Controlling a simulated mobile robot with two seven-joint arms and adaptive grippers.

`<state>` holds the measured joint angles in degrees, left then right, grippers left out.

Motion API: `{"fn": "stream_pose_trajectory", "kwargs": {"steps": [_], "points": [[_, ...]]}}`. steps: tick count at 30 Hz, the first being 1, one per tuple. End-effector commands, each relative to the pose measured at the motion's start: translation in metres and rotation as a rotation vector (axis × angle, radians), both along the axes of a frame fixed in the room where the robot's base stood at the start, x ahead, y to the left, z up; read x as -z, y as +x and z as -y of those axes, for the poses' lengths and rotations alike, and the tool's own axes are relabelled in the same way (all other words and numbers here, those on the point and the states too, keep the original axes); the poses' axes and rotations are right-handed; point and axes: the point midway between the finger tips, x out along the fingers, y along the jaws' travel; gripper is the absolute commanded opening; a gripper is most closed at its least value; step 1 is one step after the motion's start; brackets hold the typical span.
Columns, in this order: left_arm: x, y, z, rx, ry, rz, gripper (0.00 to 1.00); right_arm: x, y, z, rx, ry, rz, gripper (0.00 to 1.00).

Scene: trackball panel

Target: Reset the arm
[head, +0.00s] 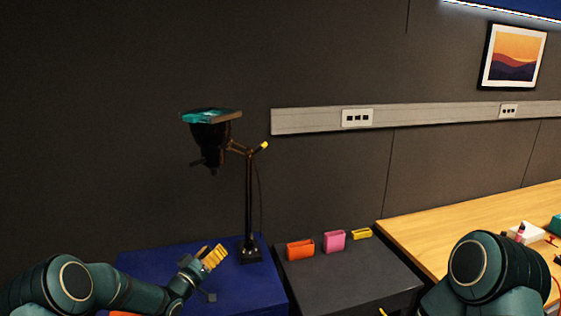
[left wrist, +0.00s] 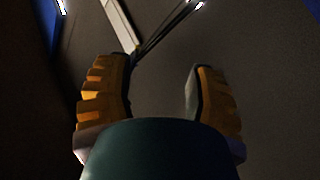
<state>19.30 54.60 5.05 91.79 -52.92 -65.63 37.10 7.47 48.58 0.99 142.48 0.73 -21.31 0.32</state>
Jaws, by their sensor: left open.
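My left gripper (head: 213,257) is over the blue surface in the head view, left of the base of a dark stand. Its yellow ridged fingers stand apart and hold nothing in the left wrist view (left wrist: 162,95). The dark stand (head: 249,200) rises from the blue table (head: 265,290) and carries a dark device (head: 210,140) with a teal-topped panel (head: 212,116). A small yellow-tipped knob (head: 264,145) sits at its joint.
A dark grey table (head: 345,285) to the right bears an orange holder (head: 300,250), a pink holder (head: 334,241) and a yellow holder (head: 361,234). A wooden desk (head: 450,230) lies further right. The dark wall with a grey socket rail (head: 310,121) stands behind.

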Motion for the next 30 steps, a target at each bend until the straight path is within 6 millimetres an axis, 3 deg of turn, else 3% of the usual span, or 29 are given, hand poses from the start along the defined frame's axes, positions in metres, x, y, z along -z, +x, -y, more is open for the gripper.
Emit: {"fn": "stream_pose_trajectory", "kwargs": {"steps": [1,6,8,13,18,21,25,30], "points": [[0.032,-0.014,0.015,-0.03,0.022,-0.12,0.54,0.003,0.0,0.0,0.0,0.0,-0.001,0.48],[0.122,-0.081,0.048,-0.088,0.137,-0.494,0.54,0.008,-0.001,0.0,-0.002,0.0,-0.003,0.48],[0.149,-0.111,0.058,-0.086,0.182,-0.616,0.54,0.009,-0.002,-0.001,-0.004,0.0,-0.004,0.48],[0.205,-0.212,0.08,-0.04,0.306,-0.945,0.54,0.013,-0.002,-0.001,-0.004,0.001,-0.006,0.48],[0.23,-0.309,0.092,0.038,0.405,-1.21,0.54,0.016,-0.003,-0.001,-0.006,0.001,-0.007,0.48],[0.235,-0.35,0.095,0.077,0.44,-1.313,0.54,0.017,-0.003,-0.001,-0.006,0.001,-0.007,0.48],[0.236,-0.378,0.097,0.106,0.462,-1.383,0.54,0.018,-0.003,-0.001,-0.006,0.001,-0.008,0.48],[0.236,-0.382,0.097,0.111,0.466,-1.397,0.54,0.018,-0.003,-0.001,-0.006,0.001,-0.008,0.48]]}}
